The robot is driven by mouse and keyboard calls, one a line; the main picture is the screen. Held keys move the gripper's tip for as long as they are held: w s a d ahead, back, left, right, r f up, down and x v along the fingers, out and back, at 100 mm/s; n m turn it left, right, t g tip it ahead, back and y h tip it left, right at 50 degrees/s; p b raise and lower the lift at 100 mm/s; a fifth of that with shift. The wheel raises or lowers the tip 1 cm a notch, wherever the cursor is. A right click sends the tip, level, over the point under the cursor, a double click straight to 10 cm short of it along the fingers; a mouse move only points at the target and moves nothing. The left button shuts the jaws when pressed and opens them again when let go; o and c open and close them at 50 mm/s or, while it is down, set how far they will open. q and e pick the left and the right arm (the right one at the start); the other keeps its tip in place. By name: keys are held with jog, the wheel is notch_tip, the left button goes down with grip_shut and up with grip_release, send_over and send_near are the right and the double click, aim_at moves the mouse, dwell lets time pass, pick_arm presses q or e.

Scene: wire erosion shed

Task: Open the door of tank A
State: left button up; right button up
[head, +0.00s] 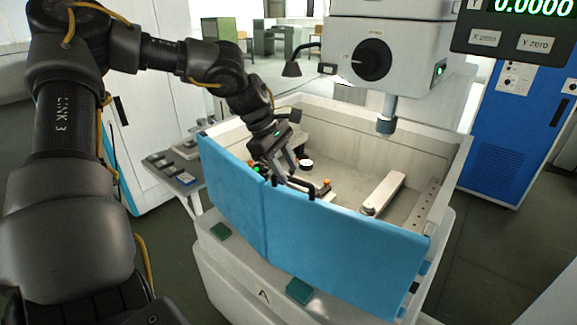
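Tank A (440,170) is an open-topped, pale box in the middle of the head view, with a letter A on its base. Its front carries two blue door panels, a left one (228,185) and a wider right one (345,250), meeting at an upright seam. Both stand upright; I cannot tell whether a panel is slightly ajar. A dark handle bar (305,186) with orange ends lies by the top edge near the seam. My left gripper (287,170) reaches down to this bar. Its fingers are small and partly hidden, so its grip is unclear. My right gripper is out of view.
A grey machine head (385,58) with a vertical spindle hangs over the tank. A pale arm-like bar (383,193) lies inside it. Green pads (299,291) sit on the base ledge.

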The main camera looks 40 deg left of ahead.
pick_arm(q)
jog(key=shift+x, duration=0.8)
jog(key=shift+s+d, duration=0.1)
grip_shut()
